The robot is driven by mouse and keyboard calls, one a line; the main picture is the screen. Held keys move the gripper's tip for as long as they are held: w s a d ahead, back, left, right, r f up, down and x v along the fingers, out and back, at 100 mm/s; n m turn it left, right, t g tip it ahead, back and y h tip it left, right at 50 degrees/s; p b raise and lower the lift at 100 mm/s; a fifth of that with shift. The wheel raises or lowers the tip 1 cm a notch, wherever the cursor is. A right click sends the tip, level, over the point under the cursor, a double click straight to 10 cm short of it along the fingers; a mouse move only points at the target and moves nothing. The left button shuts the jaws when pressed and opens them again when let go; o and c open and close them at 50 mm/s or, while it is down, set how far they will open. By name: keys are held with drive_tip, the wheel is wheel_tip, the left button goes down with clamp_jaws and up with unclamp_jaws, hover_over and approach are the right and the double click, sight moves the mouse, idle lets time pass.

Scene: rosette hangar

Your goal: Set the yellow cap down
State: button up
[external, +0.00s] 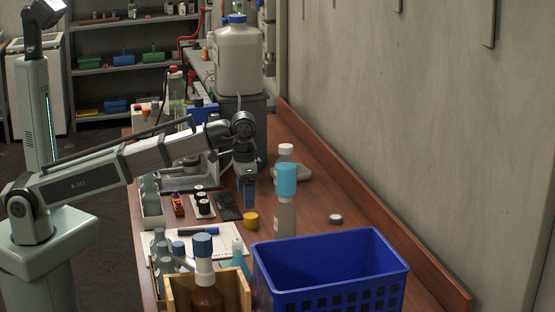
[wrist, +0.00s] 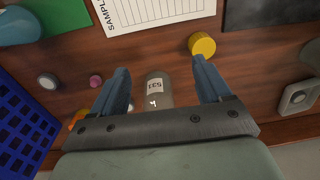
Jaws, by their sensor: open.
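The yellow cap (external: 251,220) rests on the brown bench in the external view, just below my gripper (external: 248,204). In the wrist view the yellow cap (wrist: 202,44) lies beyond the tip of the right finger, close to the printed sheet. My gripper (wrist: 160,80) is open in the wrist view, its two blue fingers wide apart, with nothing held. A grey object with a numbered label (wrist: 156,87) shows between the fingers, lower down; I cannot tell whether it touches them.
A blue crate (external: 330,275) is at the front right. A white cap (external: 336,219) lies on clear bench near the wall.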

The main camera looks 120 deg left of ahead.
sight(250, 216)
drive_tip(key=shift+s+a+f+m+y, duration=0.65)
drive_tip(key=shift+a+f+m, duration=1.05)
drive_tip(key=shift+m, duration=2.6)
drive_tip(key=shift+s+a+f+m+y, duration=0.65)
drive_tip(key=shift+f+m, duration=1.7)
drive_tip(key=shift+m, duration=1.95)
drive_tip(key=shift+s+a+f+m+y, duration=0.6)
drive_tip(key=shift+a+f+m, duration=1.2)
drive_tip(key=shift+m, duration=2.5)
drive_tip(key=shift+w+d+f, duration=0.15)
drive_tip(key=shift+d+f, duration=0.05)
drive_tip(key=shift+d, duration=0.05)
drive_tip(key=shift+c, duration=0.2)
drive_tip(key=c, duration=1.1)
